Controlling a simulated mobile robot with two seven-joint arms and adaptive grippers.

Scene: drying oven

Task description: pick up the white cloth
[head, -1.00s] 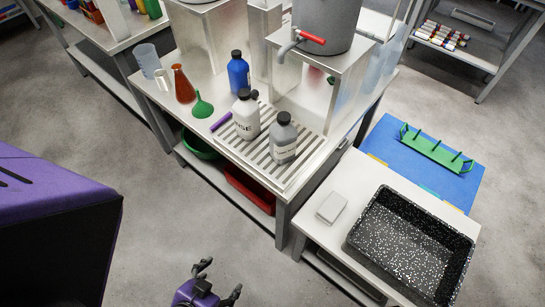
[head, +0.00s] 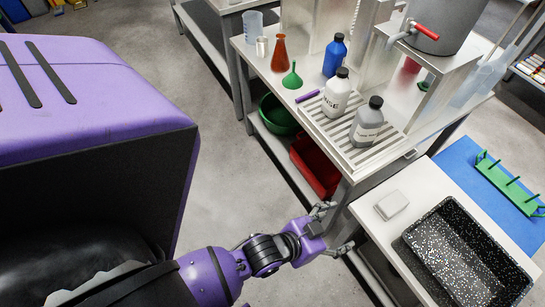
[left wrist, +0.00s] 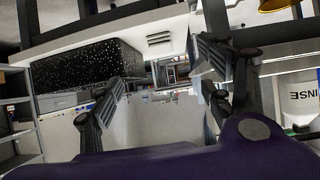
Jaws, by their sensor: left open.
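The white cloth (head: 391,204) is a small folded pad lying flat on the white table (head: 440,172), left of the black speckled tray (head: 465,255) in the head view. My left gripper (head: 335,229) is open and empty, just left of the table's edge and apart from the cloth. In the left wrist view the open fingers (left wrist: 160,78) frame a pale area, and the speckled tray (left wrist: 90,62) shows at the upper left. My right gripper is out of view.
A blue mat (head: 480,175) with a green rack (head: 508,185) lies behind the tray. The steel bench holds a white bottle (head: 336,95), a grey bottle (head: 366,124), a blue bottle (head: 335,56) and an orange flask (head: 279,55). Red (head: 313,168) and green (head: 277,114) bins sit below.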

